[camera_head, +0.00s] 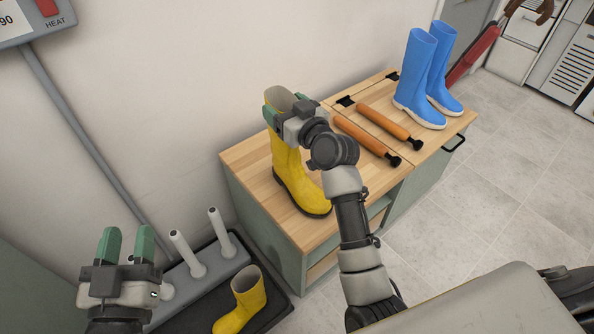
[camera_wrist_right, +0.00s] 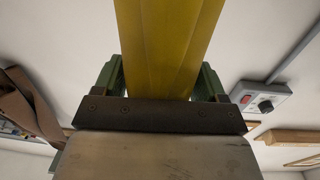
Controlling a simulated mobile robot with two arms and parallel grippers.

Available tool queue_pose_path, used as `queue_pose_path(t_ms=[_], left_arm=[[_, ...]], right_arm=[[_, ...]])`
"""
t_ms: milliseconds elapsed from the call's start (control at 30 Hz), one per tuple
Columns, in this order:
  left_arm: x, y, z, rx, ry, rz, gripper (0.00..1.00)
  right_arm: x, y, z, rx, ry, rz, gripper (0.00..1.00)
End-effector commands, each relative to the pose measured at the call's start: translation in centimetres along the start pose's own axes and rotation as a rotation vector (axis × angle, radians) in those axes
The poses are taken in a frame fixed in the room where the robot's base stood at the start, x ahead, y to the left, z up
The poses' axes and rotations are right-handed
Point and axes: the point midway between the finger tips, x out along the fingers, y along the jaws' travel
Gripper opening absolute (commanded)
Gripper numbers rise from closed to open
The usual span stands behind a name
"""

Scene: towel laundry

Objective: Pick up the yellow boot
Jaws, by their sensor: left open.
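A tall yellow boot (camera_head: 287,165) stands upright on the wooden table top at its near left end. My right gripper (camera_head: 285,112) is at the upper part of its shaft. In the right wrist view the yellow shaft (camera_wrist_right: 165,45) fills the space between the green fingers (camera_wrist_right: 160,85), with no clear gap on either side, so the gripper looks shut on it. A second yellow boot (camera_head: 242,301) stands on the dark tray at the lower middle, apart from both grippers. My left gripper (camera_head: 125,245) is open and empty at the lower left.
Blue boots (camera_head: 420,75) stand at the table's far end. Two orange-handled rods (camera_head: 367,135) lie between them and my right arm. A boot rack with white posts (camera_head: 190,255) stands on the dark tray (camera_head: 275,315). The wall is close behind the table.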

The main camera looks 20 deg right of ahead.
Motion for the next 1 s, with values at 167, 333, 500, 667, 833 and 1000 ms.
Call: queue_pose_path(t_ms=[167, 333, 500, 667, 833, 1000], left_arm=[[0.0, 0.0, 0.0, 0.000, -0.001, 0.000, 0.43], [0.0, 0.0, 0.0, 0.000, -0.001, -0.001, 0.43], [0.0, 0.0, 0.0, 0.000, -0.001, -0.001, 0.43], [0.0, 0.0, 0.0, 0.000, -0.003, -0.001, 0.43], [-0.1, -0.1, 0.6, 0.000, -0.057, -0.002, 0.43], [-0.5, -0.3, 1.9, 0.003, -0.174, -0.009, 0.43]], right_arm=[[0.0, 0.0, 0.0, 0.000, 0.000, 0.000, 0.44], [0.0, 0.0, 0.0, 0.000, 0.000, 0.000, 0.18], [0.0, 0.0, -0.1, 0.000, 0.003, 0.000, 0.13], [0.0, 0.0, -0.2, 0.000, 0.003, 0.000, 0.13], [0.0, 0.0, -0.7, -0.002, 0.003, 0.000, 0.13], [0.0, 0.0, -1.9, -0.001, 0.004, -0.001, 0.13]])
